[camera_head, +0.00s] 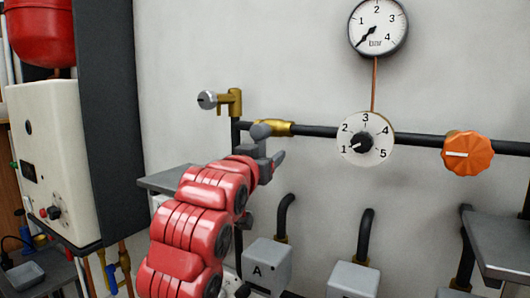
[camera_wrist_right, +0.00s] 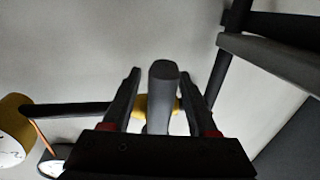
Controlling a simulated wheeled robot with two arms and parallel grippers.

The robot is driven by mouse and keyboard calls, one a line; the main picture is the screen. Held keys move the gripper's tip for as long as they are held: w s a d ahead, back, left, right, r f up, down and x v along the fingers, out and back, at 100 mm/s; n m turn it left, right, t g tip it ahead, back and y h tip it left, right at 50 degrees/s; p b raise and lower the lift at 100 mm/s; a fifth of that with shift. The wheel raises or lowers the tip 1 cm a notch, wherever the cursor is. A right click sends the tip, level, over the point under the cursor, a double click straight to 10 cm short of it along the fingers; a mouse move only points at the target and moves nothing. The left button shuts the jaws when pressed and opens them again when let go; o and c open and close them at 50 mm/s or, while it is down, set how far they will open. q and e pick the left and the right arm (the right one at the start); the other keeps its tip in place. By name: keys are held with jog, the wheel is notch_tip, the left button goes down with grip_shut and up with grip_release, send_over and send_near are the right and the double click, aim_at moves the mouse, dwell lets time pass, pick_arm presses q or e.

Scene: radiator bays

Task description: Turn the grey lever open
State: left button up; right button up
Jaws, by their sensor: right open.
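The grey lever (camera_head: 261,131) has a rounded end and sits at the brass valve (camera_head: 282,128) on the dark horizontal pipe. My right gripper (camera_head: 265,155) is at the lever, with its arm reaching up from below. In the right wrist view the lever (camera_wrist_right: 163,88) stands between the two open fingers of the right gripper (camera_wrist_right: 160,76). I see a gap on each side of it, and the brass valve (camera_wrist_right: 143,105) lies behind. The gripper hides the lower part of the lever in the head view. My left gripper is not in view.
A brass tap fitting (camera_head: 235,102) is left of the valve. A numbered white dial (camera_head: 365,155), an orange knob (camera_head: 468,168) and a pressure gauge (camera_head: 378,42) are to the right. A dark shelf (camera_head: 165,181) is left of my arm. Grey box A (camera_head: 280,262) is below.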

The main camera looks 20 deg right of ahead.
grip_shut()
dwell(1.4)
